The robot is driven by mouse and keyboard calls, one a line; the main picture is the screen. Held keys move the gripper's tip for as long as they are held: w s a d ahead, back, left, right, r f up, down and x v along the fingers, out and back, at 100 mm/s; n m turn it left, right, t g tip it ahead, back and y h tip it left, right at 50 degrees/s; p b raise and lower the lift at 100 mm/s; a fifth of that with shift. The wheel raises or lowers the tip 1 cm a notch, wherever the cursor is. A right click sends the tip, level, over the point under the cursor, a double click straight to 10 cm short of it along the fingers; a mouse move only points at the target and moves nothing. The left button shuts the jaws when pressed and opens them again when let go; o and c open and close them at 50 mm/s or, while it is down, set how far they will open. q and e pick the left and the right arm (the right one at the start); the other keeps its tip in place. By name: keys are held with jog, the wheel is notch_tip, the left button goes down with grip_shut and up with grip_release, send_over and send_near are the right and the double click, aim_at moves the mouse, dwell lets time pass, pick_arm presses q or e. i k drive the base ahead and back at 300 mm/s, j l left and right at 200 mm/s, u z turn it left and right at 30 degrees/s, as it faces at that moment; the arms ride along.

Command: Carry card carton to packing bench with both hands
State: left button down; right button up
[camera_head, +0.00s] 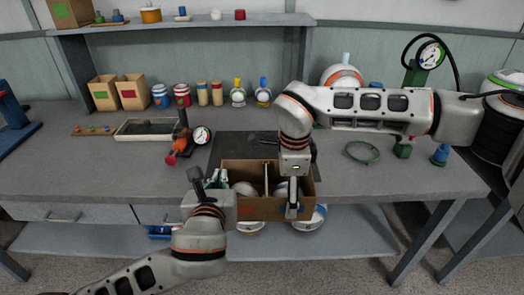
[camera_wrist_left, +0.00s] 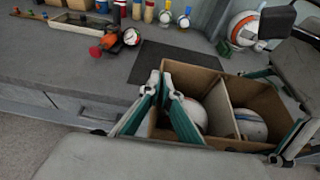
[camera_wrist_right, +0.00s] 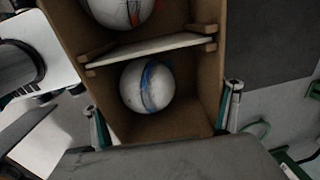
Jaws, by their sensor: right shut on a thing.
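The brown card carton (camera_head: 262,208) is open-topped at the table's front edge, with a pale divider (camera_wrist_right: 150,48) between two white balls. One ball has red and dark marks (camera_wrist_right: 122,8), the other a blue band (camera_wrist_right: 147,86).
A dark mat (camera_head: 232,146) lies behind the carton. An orange-and-black tool with a gauge (camera_head: 202,136), a tray (camera_head: 146,129) and a green ring (camera_head: 362,153) lie on the table.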

aim_at(262, 152)
jog(key=i, duration=0.95)
